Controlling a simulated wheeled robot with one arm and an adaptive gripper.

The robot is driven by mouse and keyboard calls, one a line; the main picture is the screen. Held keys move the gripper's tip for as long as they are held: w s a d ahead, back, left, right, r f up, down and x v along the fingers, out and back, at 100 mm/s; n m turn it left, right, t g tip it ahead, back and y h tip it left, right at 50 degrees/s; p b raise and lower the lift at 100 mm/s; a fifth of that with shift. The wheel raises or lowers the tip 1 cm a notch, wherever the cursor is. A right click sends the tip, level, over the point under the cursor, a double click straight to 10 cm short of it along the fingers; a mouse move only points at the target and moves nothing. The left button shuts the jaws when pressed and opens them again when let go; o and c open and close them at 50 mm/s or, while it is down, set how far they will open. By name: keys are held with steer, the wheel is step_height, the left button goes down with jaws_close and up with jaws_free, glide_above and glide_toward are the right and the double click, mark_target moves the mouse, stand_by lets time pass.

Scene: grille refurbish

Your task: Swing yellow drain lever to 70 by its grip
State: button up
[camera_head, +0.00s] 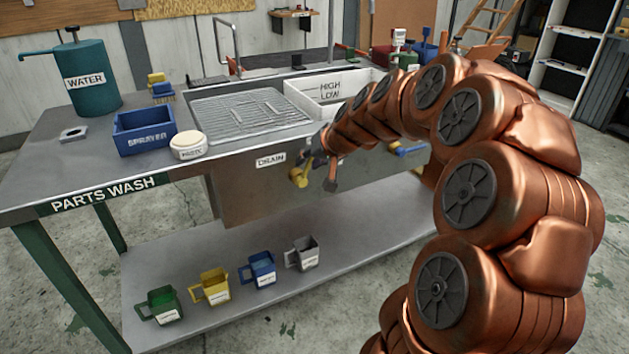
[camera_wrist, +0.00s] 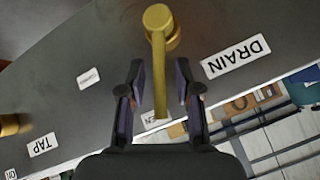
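The yellow drain lever (camera_head: 299,177) is on the front of the sink below the counter, just right of the DRAIN label (camera_head: 271,159). In the wrist view the lever (camera_wrist: 158,62) has a round hub at the top and a straight bar running down between my fingers. My gripper (camera_wrist: 160,72) is open, with one finger on each side of the bar and a gap visible on both sides. The DRAIN label (camera_wrist: 236,57) also shows there, upside down. In the head view my gripper (camera_head: 322,170) is beside the lever, and its fingers are small and partly hidden.
A blue lever (camera_head: 408,150) is farther right on the sink front, behind my arm. In the wrist view a brass knob (camera_wrist: 10,124) is near the TAP label (camera_wrist: 42,144). Several cups stand on the lower shelf (camera_head: 340,255). A blue bin (camera_head: 143,130) is on the counter.

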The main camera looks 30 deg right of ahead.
steer(key=shift+r, duration=0.1)
stand_by(0.5)
steer(key=v, duration=0.9)
stand_by(0.7)
